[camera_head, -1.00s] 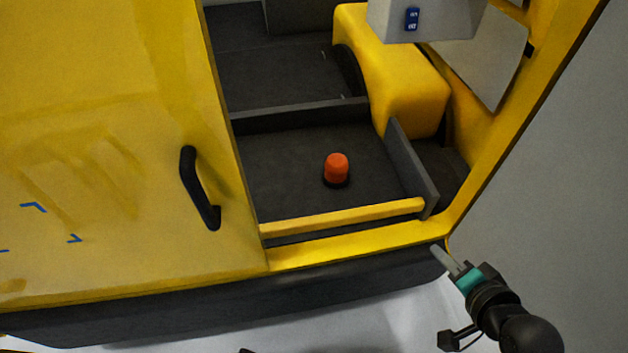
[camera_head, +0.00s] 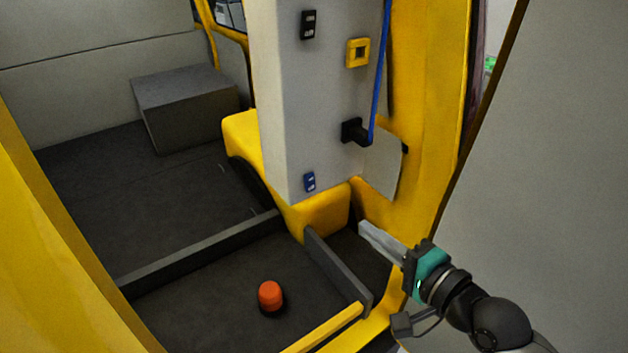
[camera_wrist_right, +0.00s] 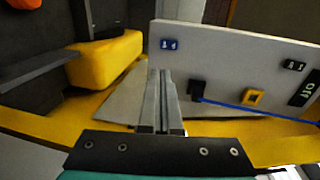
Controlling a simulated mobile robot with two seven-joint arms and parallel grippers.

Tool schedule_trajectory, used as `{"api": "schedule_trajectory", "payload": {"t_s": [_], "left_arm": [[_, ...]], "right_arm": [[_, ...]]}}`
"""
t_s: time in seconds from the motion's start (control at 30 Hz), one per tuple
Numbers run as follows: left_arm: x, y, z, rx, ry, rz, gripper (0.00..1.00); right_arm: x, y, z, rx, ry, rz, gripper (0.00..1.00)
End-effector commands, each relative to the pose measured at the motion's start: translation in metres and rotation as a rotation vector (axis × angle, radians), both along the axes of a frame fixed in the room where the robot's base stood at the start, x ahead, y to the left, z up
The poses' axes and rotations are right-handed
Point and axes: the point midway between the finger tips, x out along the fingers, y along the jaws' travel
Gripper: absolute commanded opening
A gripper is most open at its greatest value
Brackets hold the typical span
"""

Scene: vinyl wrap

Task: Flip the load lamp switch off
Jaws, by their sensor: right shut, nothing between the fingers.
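A grey panel inside the yellow van's side opening carries two small rocker switches. One is blue (camera_head: 309,181), near the panel's lower edge. The other is black (camera_head: 307,24), near the top. Both also show in the right wrist view, the blue one (camera_wrist_right: 170,44) left and the black one (camera_wrist_right: 294,65) right. I cannot read which is the load lamp switch. My right gripper (camera_head: 364,230) is shut and empty, below and right of the blue switch in the head view. In the wrist view its fingers (camera_wrist_right: 160,78) point toward the panel, apart from both switches. My left gripper is out of view.
A yellow square fitting (camera_head: 358,52) and a black bracket (camera_head: 355,132) with a blue cable (camera_head: 379,75) are on the panel. An orange beacon (camera_head: 270,296) stands on the dark van floor behind a low divider (camera_head: 338,270). A yellow door frame (camera_head: 430,130) borders the opening.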

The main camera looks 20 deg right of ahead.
Motion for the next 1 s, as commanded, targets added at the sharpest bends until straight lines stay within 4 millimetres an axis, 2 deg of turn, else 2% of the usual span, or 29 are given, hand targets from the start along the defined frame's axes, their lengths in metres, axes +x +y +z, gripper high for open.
{"api": "schedule_trajectory", "payload": {"t_s": [0.47, 0.67, 1.0], "left_arm": [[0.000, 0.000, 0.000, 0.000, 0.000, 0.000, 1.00], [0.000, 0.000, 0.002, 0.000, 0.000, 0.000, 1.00], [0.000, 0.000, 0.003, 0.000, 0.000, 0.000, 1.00]], "right_arm": [[0.005, 0.002, 0.000, 0.001, -0.002, 0.000, 0.00], [0.024, 0.009, -0.003, 0.002, -0.003, 0.000, 0.00], [0.068, 0.025, -0.011, 0.002, -0.002, 0.000, 0.00]]}}
